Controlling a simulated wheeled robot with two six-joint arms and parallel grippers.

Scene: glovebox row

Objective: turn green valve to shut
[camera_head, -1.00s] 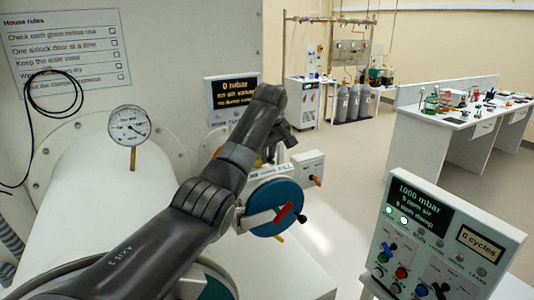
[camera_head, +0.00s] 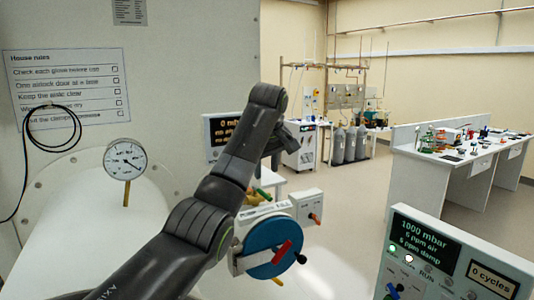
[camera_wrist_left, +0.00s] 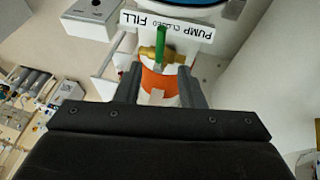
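The green valve (camera_wrist_left: 160,45) has a green lever on a brass body. In the left wrist view its lever points up the picture, to the middle of an upside-down PUMP, CLOSED, FILL label (camera_wrist_left: 166,25). In the head view the lever (camera_head: 263,193) shows just right of my left arm. My left gripper (camera_wrist_left: 160,88) is open, with its two fingers apart below the valve in the wrist view. An orange part shows between them; I see no contact with the lever. In the head view the left gripper (camera_head: 283,139) is partly hidden by its arm. My right gripper is not in view.
A blue round door (camera_head: 262,248) with a red bar is below the valve. A small white box (camera_head: 308,206) stands to its right. A gauge (camera_head: 125,159) rises at left, and a control panel (camera_head: 450,255) stands at front right. Open floor lies beyond.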

